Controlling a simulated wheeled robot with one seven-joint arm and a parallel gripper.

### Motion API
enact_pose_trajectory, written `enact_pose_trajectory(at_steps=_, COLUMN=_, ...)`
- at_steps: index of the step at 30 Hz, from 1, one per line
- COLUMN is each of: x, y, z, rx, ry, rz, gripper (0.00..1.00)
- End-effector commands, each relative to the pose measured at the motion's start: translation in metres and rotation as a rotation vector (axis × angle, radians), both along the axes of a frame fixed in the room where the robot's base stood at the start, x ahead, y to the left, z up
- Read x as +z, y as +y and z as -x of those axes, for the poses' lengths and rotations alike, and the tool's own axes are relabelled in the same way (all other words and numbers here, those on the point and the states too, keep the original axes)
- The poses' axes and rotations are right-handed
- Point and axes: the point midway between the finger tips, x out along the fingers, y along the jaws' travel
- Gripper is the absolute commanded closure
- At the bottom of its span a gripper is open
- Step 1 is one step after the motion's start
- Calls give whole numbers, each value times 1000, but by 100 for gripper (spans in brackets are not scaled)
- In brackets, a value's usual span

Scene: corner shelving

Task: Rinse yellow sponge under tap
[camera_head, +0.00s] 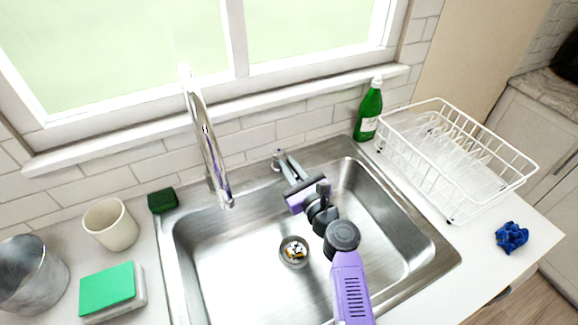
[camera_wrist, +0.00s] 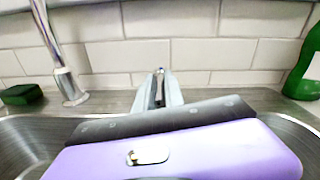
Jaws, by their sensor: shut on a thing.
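The tall chrome tap (camera_head: 207,140) stands at the back of the steel sink (camera_head: 232,265), and no water shows below its spout. A small metal tap handle (camera_head: 277,161) stands right of the tap at the sink's back rim. My gripper (camera_head: 284,157) reaches over the sink to this handle. In the wrist view its fingers (camera_wrist: 160,84) are closed together around the small handle, which they mostly hide. I cannot make out a yellow sponge; the drain (camera_head: 294,252) shows a few yellowish patches that are too small to tell.
A dark green sponge (camera_head: 163,200) lies at the back left rim. A cup (camera_head: 111,225), a metal canister (camera_head: 28,275) and a green-topped block (camera_head: 108,288) stand on the left. A green bottle (camera_head: 369,112), a white dish rack (camera_head: 455,212) and a blue cloth (camera_head: 511,237) are on the right.

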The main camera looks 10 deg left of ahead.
Motion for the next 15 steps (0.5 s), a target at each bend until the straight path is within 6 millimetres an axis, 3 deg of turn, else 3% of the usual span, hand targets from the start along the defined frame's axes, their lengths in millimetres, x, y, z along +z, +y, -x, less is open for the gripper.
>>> enact_pose_trajectory(at_steps=15, x=-2, y=-10, z=-9, rx=186, ry=1, rz=-1, gripper=100)
